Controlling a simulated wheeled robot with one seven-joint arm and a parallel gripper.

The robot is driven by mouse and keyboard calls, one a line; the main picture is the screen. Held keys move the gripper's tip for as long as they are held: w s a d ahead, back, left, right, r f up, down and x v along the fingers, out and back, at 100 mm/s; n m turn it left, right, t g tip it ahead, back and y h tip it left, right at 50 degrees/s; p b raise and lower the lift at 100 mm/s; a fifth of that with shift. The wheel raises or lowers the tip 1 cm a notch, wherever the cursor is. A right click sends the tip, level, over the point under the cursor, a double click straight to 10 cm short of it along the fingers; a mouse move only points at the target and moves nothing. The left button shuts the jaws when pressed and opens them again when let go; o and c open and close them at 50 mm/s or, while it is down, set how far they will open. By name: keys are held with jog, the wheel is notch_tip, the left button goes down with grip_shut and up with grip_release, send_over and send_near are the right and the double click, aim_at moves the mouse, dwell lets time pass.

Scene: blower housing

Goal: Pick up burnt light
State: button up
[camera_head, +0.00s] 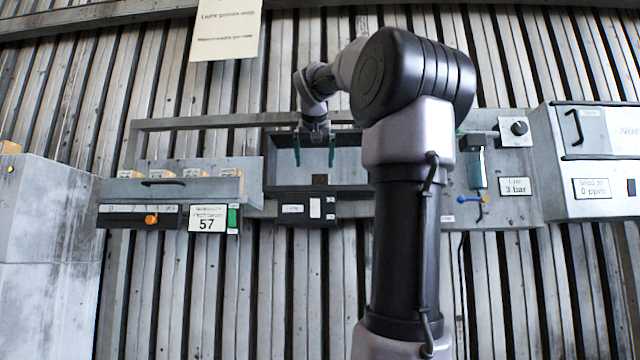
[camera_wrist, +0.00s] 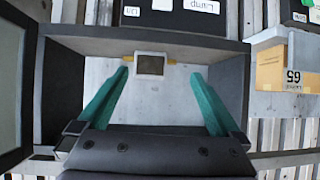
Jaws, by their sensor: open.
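My gripper (camera_head: 314,158) is open and empty, with its two green fingers hanging in front of the open grey bay (camera_head: 350,160). The wrist view shows the fingers (camera_wrist: 160,75) spread apart, pointing toward a small square fitting with a dull brown-grey face, a pale frame and yellow tabs at its sides (camera_wrist: 150,64). The fitting lies between and just beyond the fingertips, seemingly untouched. It may be the burnt light, but I cannot tell for sure. In the head view a small dark block (camera_head: 319,180) shows low in the bay, between the fingers.
The bay's side walls (camera_wrist: 232,90) stand close on both sides of the fingers. A dark label panel (camera_head: 305,208) sits below the bay. Left is a drawer unit (camera_head: 150,188) with several small boxes; right are a pressure panel (camera_head: 515,210) and a grey cabinet (camera_head: 600,150).

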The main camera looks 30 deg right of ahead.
aim_at(320, 174)
jog(key=shift+m+h, duration=0.3)
jog(key=shift+h, duration=0.3)
jog(key=w+d, duration=0.2)
jog(key=w+d+r, duration=0.1)
jog(key=w+d, duration=0.1)
jog(key=shift+w+d+r, duration=0.2)
jog(key=shift+w+d, duration=0.05)
jog(key=shift+d, duration=0.15)
jog(key=x, duration=0.5)
jog(key=shift+w+f, duration=0.3)
jog(key=c, duration=1.4)
